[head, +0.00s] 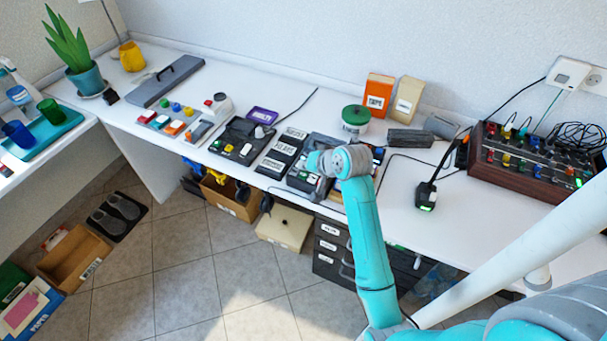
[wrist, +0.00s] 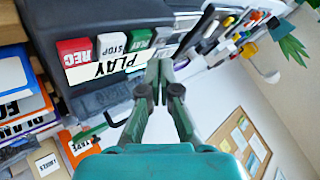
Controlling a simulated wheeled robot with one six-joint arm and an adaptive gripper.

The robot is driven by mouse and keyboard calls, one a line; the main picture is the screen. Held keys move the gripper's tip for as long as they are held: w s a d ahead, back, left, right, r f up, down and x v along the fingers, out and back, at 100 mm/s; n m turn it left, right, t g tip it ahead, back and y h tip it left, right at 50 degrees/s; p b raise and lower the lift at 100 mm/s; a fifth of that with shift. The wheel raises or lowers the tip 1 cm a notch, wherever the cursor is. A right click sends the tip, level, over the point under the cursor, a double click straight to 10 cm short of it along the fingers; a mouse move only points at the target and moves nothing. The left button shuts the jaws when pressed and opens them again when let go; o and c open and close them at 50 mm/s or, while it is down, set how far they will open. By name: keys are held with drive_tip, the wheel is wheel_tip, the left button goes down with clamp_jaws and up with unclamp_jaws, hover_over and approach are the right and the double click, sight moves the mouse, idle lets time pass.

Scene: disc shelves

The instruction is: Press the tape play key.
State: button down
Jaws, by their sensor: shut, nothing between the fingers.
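The tape recorder (head: 325,142) is a dark machine on the white bench, partly hidden by my arm in the head view. In the wrist view its body (wrist: 92,15) carries a row of keys: red REC (wrist: 75,50), white STOP (wrist: 110,43) and green PLAY (wrist: 140,38). A pale label reading PLAY (wrist: 105,66) sits in front of the keys. My gripper (wrist: 160,66) is shut and empty, its fingertips close beside the green PLAY key. I cannot tell whether they touch it. In the head view my gripper (head: 314,163) is over the recorder's front.
A green-lidded jar (head: 355,117) and an orange TAPE box (head: 378,94) stand behind.

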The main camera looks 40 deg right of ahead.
sight(305, 176)
drive_tip(key=shift+r, duration=2.15)
drive_tip(key=s+a+f+n+t+h, duration=0.1)
drive_tip(key=s+a+f+n, duration=0.1)
drive_tip(key=s+a+f, duration=0.5)
drive_tip(key=s+a+f+n+t, duration=0.1)
drive_tip(key=s+a+f, duration=0.3)
drive_tip(key=s+a, duration=0.5)
drive_tip(key=s+a+r+n+t, duration=0.1)
drive_tip(key=s+a+r+n, duration=0.1)
drive_tip(key=s, duration=0.5)
drive_tip(key=s+a+r+n+t+y, duration=0.1)
drive_tip(key=s+a+r+n, duration=0.1)
drive_tip(key=s+r, duration=0.3)
drive_tip(key=s+a+r+n+t, duration=0.1)
drive_tip(key=s+a+r+n, duration=0.1)
drive_tip(key=s, duration=0.9)
wheel_tip(305, 176, up, 2)
drive_tip(key=shift+s+a+n+t+y, duration=0.15)
drive_tip(key=shift+a+n+t+y, duration=0.2)
drive_tip(key=shift+a, duration=0.55)
